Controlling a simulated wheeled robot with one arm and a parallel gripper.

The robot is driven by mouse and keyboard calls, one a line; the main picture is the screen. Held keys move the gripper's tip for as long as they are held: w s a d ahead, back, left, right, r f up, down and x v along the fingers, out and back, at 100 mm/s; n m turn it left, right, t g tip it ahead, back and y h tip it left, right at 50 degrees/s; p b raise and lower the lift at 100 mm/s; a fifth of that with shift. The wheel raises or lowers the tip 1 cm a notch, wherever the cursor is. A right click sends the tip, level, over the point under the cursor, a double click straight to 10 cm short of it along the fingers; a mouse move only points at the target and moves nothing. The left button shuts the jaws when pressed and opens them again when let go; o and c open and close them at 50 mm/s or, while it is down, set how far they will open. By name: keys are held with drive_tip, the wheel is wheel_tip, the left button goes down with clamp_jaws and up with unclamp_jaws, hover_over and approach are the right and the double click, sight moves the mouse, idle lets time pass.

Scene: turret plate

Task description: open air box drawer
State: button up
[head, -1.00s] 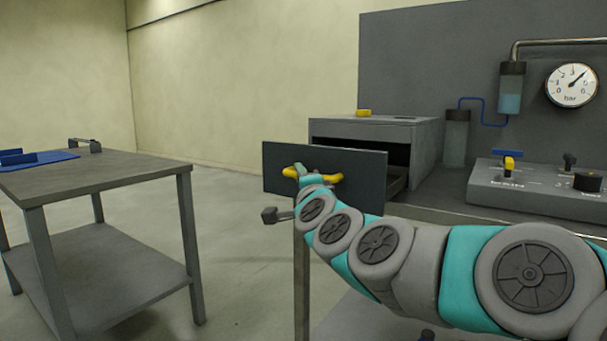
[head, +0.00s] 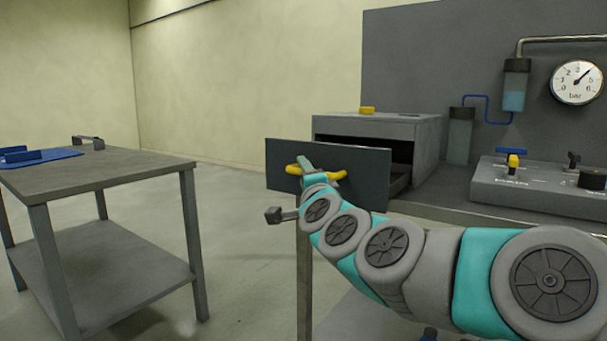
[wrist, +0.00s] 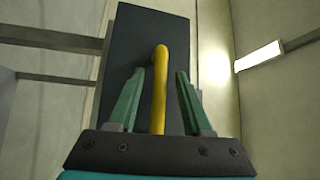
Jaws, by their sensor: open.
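The air box (head: 372,129) is a grey cabinet on the bench. Its drawer stands pulled out, with its dark front panel (head: 362,170) well clear of the box and a dark opening behind. A yellow bar handle (head: 333,175) crosses the panel; it also shows in the wrist view (wrist: 159,90). My gripper (head: 305,166) is at the handle. In the wrist view its two green fingers (wrist: 160,98) are open, one on each side of the handle, with gaps showing between fingers and handle. In the head view my arm hides part of the handle.
A grey table (head: 100,180) with a blue mat (head: 40,157) stands at left, with open floor between it and the drawer. A control panel (head: 540,185) with levers and a pressure gauge (head: 577,82) are at right. A yellow piece (head: 367,110) sits on the air box.

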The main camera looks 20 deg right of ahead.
drive_tip(key=s, duration=0.6)
drive_tip(key=shift+s+a+f+b, duration=0.3)
drive_tip(key=shift+a+f+b, duration=0.05)
drive_tip(key=shift+f, duration=0.05)
drive_tip(key=s+a+f+n+g+y, duration=0.2)
drive_tip(key=s+a+f+n+g, duration=0.25)
drive_tip(key=f, duration=0.35)
drive_tip(key=s+a+f+n+g+y, duration=0.25)
drive_tip(key=a+f+n, duration=0.2)
drive_tip(key=f, duration=0.25)
drive_tip(key=s+a+f+n+g+y, duration=0.2)
drive_tip(key=s+a+f+n+g, duration=0.25)
drive_tip(key=f, duration=0.35)
drive_tip(key=s+d+f+n+g+h, duration=0.1)
drive_tip(key=s+d+f+g, duration=0.1)
drive_tip(key=s, duration=0.6)
drive_tip(key=s+d+f+n+g+h, duration=0.1)
drive_tip(key=s+d+f+n+g, duration=0.1)
drive_tip(key=s+f, duration=0.4)
drive_tip(key=s+d+f+n+g+h, duration=0.1)
drive_tip(key=s+d+f+g+h, duration=0.1)
drive_tip(key=s, duration=0.8)
wheel_tip(320, 180, down, 3)
drive_tip(key=d+g, duration=0.1)
drive_tip(key=g, duration=0.2)
drive_tip(key=shift+d+r+g, duration=0.2)
drive_tip(key=shift+d+g, duration=0.1)
drive_tip(key=shift+g, duration=0.05)
